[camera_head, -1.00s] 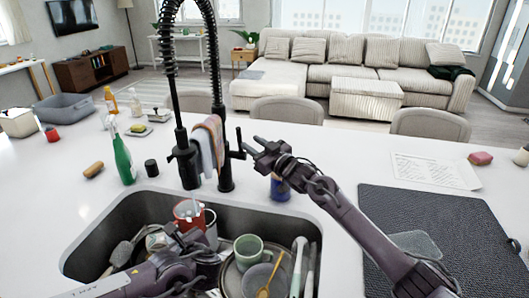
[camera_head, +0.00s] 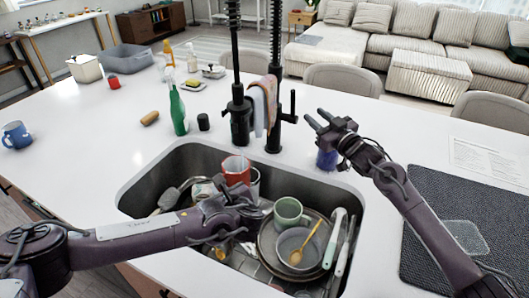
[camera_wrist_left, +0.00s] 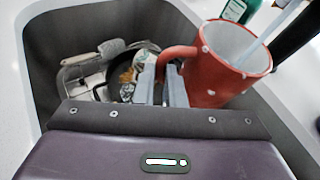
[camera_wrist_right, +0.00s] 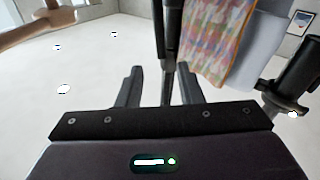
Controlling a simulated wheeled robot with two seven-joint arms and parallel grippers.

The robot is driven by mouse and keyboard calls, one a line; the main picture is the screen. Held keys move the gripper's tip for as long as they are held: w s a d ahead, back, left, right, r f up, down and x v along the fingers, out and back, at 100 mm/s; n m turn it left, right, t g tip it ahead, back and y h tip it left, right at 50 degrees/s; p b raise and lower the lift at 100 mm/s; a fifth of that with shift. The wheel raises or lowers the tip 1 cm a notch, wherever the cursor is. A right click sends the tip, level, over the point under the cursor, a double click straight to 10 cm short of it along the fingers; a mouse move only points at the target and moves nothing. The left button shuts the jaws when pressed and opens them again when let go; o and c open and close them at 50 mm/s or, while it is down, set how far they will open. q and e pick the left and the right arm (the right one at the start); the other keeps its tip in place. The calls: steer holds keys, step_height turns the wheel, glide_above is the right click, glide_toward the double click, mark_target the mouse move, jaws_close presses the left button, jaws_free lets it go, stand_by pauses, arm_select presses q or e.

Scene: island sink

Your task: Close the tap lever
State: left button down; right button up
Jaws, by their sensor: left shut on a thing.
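The black tap (camera_head: 274,115) stands behind the sink, with a cloth over its neck. Its lever (camera_head: 293,105) points upright on the right side. My right gripper (camera_head: 317,120) is open and empty, a little right of the lever. In the right wrist view a thin dark upright bar, apparently the lever (camera_wrist_right: 168,85), shows between the spread fingers. My left gripper (camera_wrist_left: 161,85) is shut on the handle of the red mug (camera_wrist_left: 215,75), over the sink. A pale streak, apparently water, enters the mug. The red mug also shows below the spout (camera_head: 235,168).
The sink (camera_head: 150,190) holds a green mug (camera_head: 288,212), bowl, plate and utensils. A green bottle (camera_head: 178,112) and black cup (camera_head: 203,122) stand left of the tap. A blue object (camera_head: 326,159) stands below my right gripper. A dark mat (camera_head: 460,220) lies at right.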

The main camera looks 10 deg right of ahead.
mark_target(293, 106)
steer(key=c, duration=0.4)
steer(key=shift+s+f+n, duration=0.1)
steer(key=shift+s+n, duration=0.05)
steer(key=shift+n, duration=0.35)
steer(key=shift+c, duration=1.2)
steer(key=n, duration=0.1)
steer(key=s+n, duration=0.1)
steer(key=n, duration=0.3)
steer(key=shift+s+a+f, duration=0.25)
steer(key=shift+s+f, duration=0.05)
steer(key=shift+f, duration=0.1)
jaws_close()
steer(key=s+a+f+n, duration=0.15)
steer(key=s+n, duration=0.25)
steer(key=n, duration=0.8)
steer(key=w+d+x, duration=0.1)
steer(key=d+x, duration=0.1)
steer(key=x, duration=1.1)
steer(key=shift+d+r, duration=0.3)
steer(key=shift+d, duration=0.05)
